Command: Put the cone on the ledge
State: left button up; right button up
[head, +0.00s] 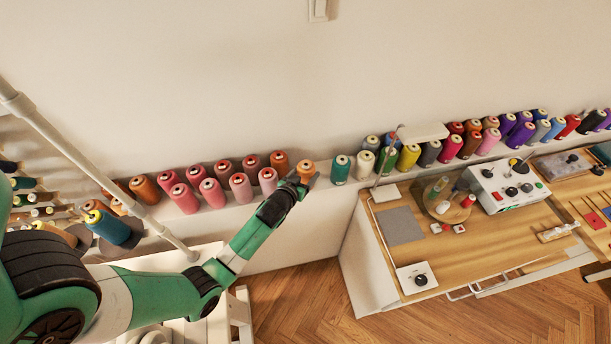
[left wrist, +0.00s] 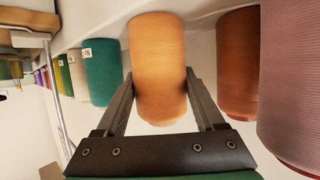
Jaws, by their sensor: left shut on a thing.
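An orange thread cone (head: 306,167) is between the fingers of my left gripper (head: 305,178) at the ledge (head: 327,184). In the left wrist view the orange cone (left wrist: 158,65) fills the space between the two fingers of my left gripper (left wrist: 160,95), which is shut on it. The cone is in the gap between an orange-brown cone (head: 279,162) on its left and a teal cone (head: 341,169) on its right in the head view. Whether its base touches the ledge cannot be told. My right gripper is not in view.
Pink and red cones (head: 212,192) stand on the ledge to the left, and several colored cones (head: 409,157) to the right. A wooden worktable (head: 450,262) with a control box (head: 508,186) stands at right. A pale pole (head: 98,172) crosses the left side.

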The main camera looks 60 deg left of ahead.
pick_arm(q)
jog(key=shift+w+r, duration=0.1)
jog(key=o, duration=1.5)
jog(key=shift+r, duration=0.15)
jog(key=p+v, duration=0.1)
jog(key=v, duration=0.5)
jog(key=p+v, duration=0.1)
jog(key=v, duration=0.5)
jog(key=shift+f+p, duration=0.2)
jog(key=shift+p, duration=0.2)
